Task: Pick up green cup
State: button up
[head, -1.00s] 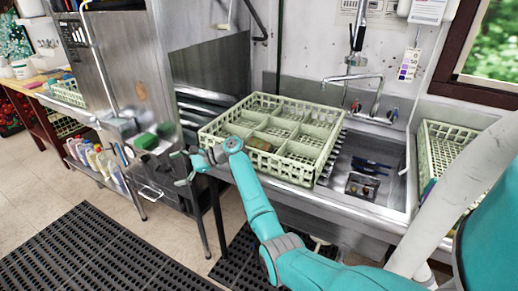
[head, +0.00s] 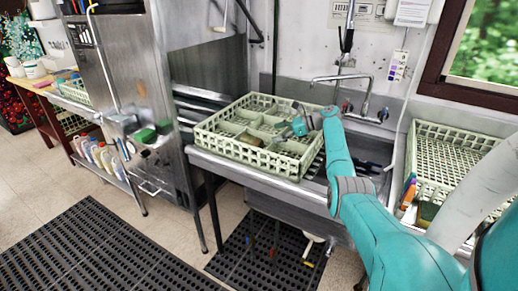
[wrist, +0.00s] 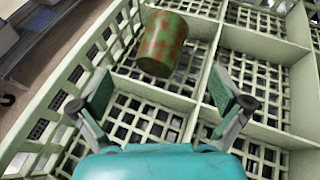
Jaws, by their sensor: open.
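The green cup (wrist: 162,44), mottled with rusty red patches, is in one compartment of the pale green dish rack (wrist: 282,139). It seems to lie on its side or tilted. In the head view the cup (head: 250,139) shows small near the rack's front side. My gripper (wrist: 162,93) is open and empty, its two fingers spread over the rack. In the wrist view the cup is beyond the fingertips, nearer the left finger's side, and nothing touches it. In the head view my gripper (head: 292,118) is above the right part of the rack (head: 218,145).
The rack's dividers and rim surround the cup. The rack stands on the steel counter beside the sink; a faucet (head: 345,79) rises behind.

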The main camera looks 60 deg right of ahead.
aim_at(256, 139)
jog(key=shift+s+d+f, duration=0.15)
jog(key=shift+s+d, duration=0.15)
jog(key=shift+s, duration=0.15)
jog(key=x, duration=0.5)
jog(key=shift+d+f, duration=0.1)
jog(key=shift+f, duration=0.1)
jog(key=x, duration=0.5)
jog(key=c, duration=1.3)
